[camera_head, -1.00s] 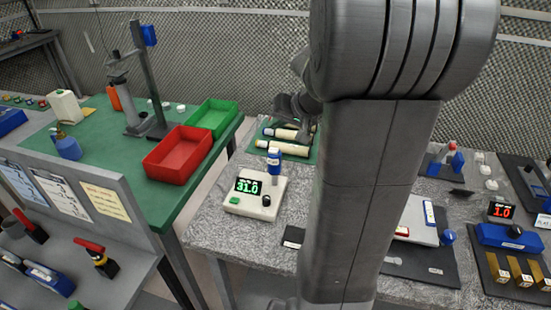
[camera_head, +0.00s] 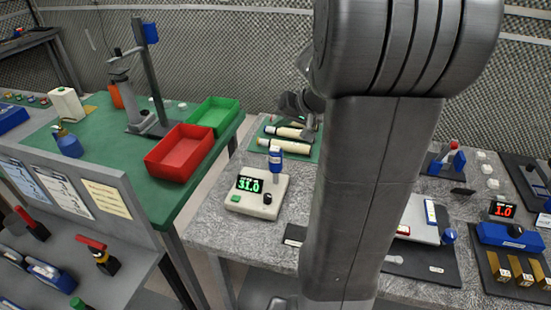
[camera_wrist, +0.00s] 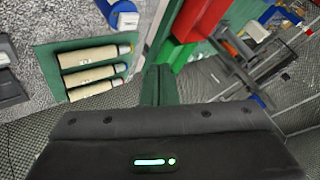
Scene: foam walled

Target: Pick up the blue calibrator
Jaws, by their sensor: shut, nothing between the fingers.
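A blue upright cylinder with a white band, which looks like the blue calibrator (camera_head: 276,160), stands at the white instrument box (camera_head: 262,207) with a green "31.0" display. Whether it rests on the box or in it is unclear. A blue-and-white cylinder (camera_wrist: 122,16), probably the same one, is cut by the top edge of the wrist view. My gripper (camera_wrist: 155,85) is shut and empty, apart from this cylinder. In the head view my dark wrist hangs near the cream cylinders (camera_head: 283,146); my arm hides part of it.
The cream cylinders (camera_wrist: 90,75) lie on a green mat (camera_wrist: 45,55); a small blue part shows at their ends. A red bin (camera_head: 180,152) and a green bin (camera_head: 222,113) stand on the left bench. My arm covers the middle of the grey speckled table (camera_head: 215,222).

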